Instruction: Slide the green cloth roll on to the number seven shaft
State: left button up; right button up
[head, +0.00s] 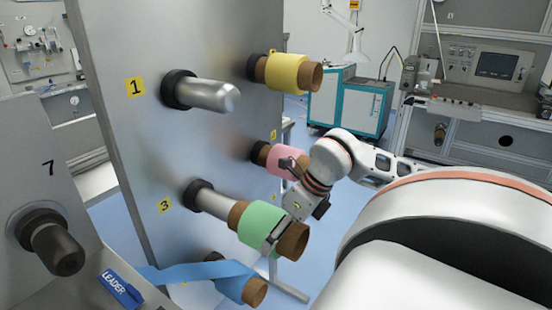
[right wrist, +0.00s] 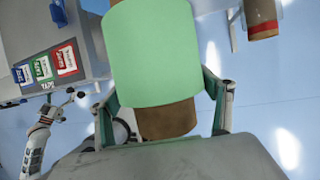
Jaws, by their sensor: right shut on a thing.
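The green cloth roll (head: 262,222), on a brown core, sits around the outer end of the number three shaft (head: 213,203), with bare shaft showing behind it. My right gripper (head: 278,236) is shut on its near end. In the right wrist view the green roll (right wrist: 152,50) lies between the fingers of my right gripper (right wrist: 165,108), which flank the brown core. The number seven shaft (head: 57,248) is dark, bare and on the left panel. An arm that looks like my left, with its small gripper (right wrist: 74,95), shows in the right wrist view; its jaws are unclear.
A yellow roll (head: 287,72), a pink roll (head: 284,161) and a blue roll (head: 235,288) sit on other shafts of the metal panel (head: 120,60). The number one shaft (head: 205,94) is bare. A blue strip runs from the blue roll towards the LEADER label (head: 121,287).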

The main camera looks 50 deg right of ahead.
pick_arm(q)
jog(key=shift+r, duration=0.1)
pick_arm(e)
jog(key=shift+s+d, duration=0.1)
jog(key=shift+s, duration=0.95)
pick_arm(q)
jog(key=shift+a, duration=0.1)
pick_arm(e)
jog(key=shift+s, duration=0.45)
pick_arm(q)
jog(key=shift+s+r, duration=0.3)
jog(key=shift+s, duration=0.2)
